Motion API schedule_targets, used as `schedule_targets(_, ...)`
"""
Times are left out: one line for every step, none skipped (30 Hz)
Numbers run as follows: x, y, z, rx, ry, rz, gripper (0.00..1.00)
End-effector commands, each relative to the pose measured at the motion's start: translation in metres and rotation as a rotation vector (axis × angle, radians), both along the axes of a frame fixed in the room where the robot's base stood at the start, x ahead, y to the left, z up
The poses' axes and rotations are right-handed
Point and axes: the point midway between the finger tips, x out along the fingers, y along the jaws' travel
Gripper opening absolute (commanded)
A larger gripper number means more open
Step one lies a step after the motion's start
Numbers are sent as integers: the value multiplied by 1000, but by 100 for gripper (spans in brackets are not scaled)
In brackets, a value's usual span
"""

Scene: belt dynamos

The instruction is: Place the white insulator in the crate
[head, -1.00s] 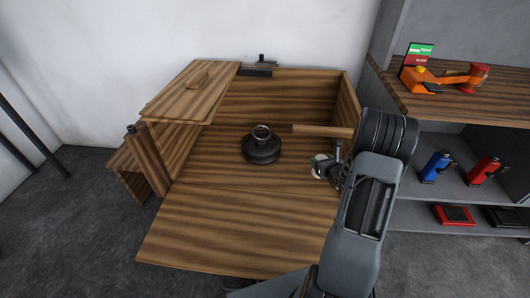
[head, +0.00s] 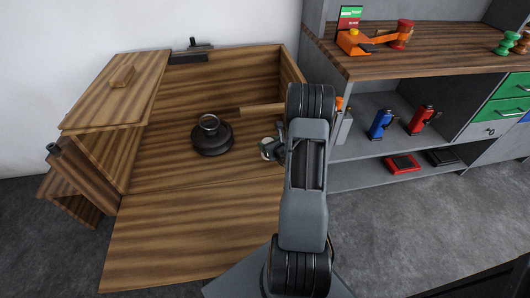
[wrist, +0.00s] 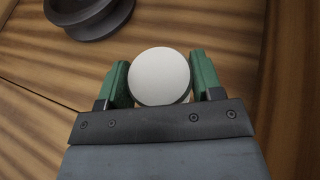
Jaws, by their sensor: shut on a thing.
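The white insulator (wrist: 160,78) shows as a pale round disc between the green fingers of my gripper (wrist: 160,88) in the wrist view. The fingers are shut on it from both sides. In the head view, my gripper (head: 277,147) and the partly hidden insulator (head: 266,152) are over the right part of a wooden box, which appears to be the crate (head: 190,230). Its front panel lies folded down. I cannot tell the height of the insulator above the wood.
A dark round object with a ring on top (head: 212,138) stands inside the box, left of my gripper. A wooden lid or side shelf (head: 118,88) is at the left. A grey shelf unit (head: 352,178) with blue and red items stands to the right.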

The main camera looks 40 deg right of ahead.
Motion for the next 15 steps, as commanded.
schedule_targets(1,0,-1,-1,-2,1,25)
schedule_targets(1,0,-3,-1,-2,1,25)
schedule_targets(1,1,-6,0,-2,2,25)
schedule_targets(1,1,-9,0,-1,2,25)
schedule_targets(1,1,-12,1,-1,3,25)
schedule_targets(1,1,-17,1,-1,3,25)
schedule_targets(1,2,-21,0,-2,4,25)
schedule_targets(1,2,-26,0,-2,4,25)
schedule_targets(1,2,-31,1,-1,4,25)
schedule_targets(1,2,-34,1,-1,4,25)
schedule_targets(1,2,-37,0,-2,4,25)
schedule_targets(1,2,-39,0,-2,3,25)
schedule_targets(1,2,-39,-1,-2,4,25)
schedule_targets(2,2,-38,-1,-2,4,25)
schedule_targets(2,2,-37,-1,-3,4,25)
